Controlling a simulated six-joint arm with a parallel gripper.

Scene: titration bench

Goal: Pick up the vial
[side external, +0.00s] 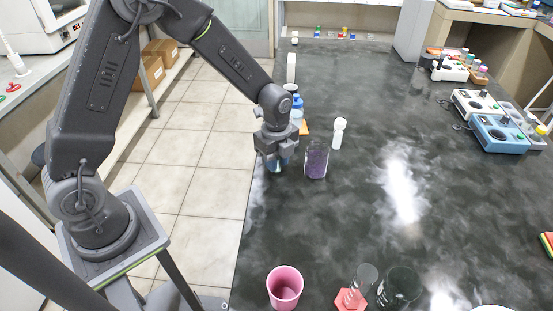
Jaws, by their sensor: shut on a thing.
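My gripper (276,157) points down over the left edge of the dark bench (330,225). It is shut on a small clear, bluish vial (279,167). The fingers hide much of the vial, and only its lower part shows. I cannot tell whether the vial touches the bench top.
A glass beaker of purple liquid (316,162) stands close on the right, with a white bottle (338,135) behind it. Blue-capped bottles (297,103) stand behind my gripper. A pink cup (285,287) and glassware (399,287) are in front. The bench centre is clear.

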